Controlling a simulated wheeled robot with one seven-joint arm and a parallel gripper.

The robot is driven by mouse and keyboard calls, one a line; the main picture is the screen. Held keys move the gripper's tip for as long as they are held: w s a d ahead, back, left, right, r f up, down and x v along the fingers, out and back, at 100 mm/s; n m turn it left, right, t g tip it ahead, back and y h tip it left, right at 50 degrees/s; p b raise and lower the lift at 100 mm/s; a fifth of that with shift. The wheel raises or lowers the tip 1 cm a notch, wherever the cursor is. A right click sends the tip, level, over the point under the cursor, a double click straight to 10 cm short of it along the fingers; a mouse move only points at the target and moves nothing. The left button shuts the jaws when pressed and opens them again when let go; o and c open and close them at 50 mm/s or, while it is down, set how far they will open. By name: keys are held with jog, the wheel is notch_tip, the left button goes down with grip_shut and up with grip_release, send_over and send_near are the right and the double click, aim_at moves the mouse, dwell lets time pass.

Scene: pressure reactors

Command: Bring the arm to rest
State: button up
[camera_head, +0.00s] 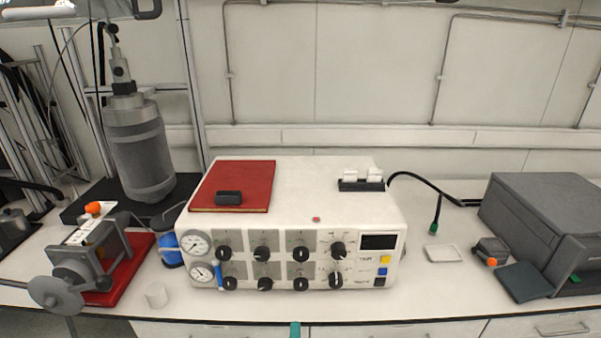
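My gripper and arm do not show clearly in the head view, so their pose is hidden from me. A white control unit (315,188) with dials, black knobs and a small display stands in the middle of the bench. A tall grey reactor vessel (140,150) stands upright behind it at the left, on a dark base. A grey metal device (82,268) with an orange knob sits at the front left on a red mat (128,275).
A red book (232,178) and a black holder with white pieces (361,186) lie on the unit. A white dish (442,253) and a dark grey box (550,215) are at the right. Free bench (430,295) lies right of the unit.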

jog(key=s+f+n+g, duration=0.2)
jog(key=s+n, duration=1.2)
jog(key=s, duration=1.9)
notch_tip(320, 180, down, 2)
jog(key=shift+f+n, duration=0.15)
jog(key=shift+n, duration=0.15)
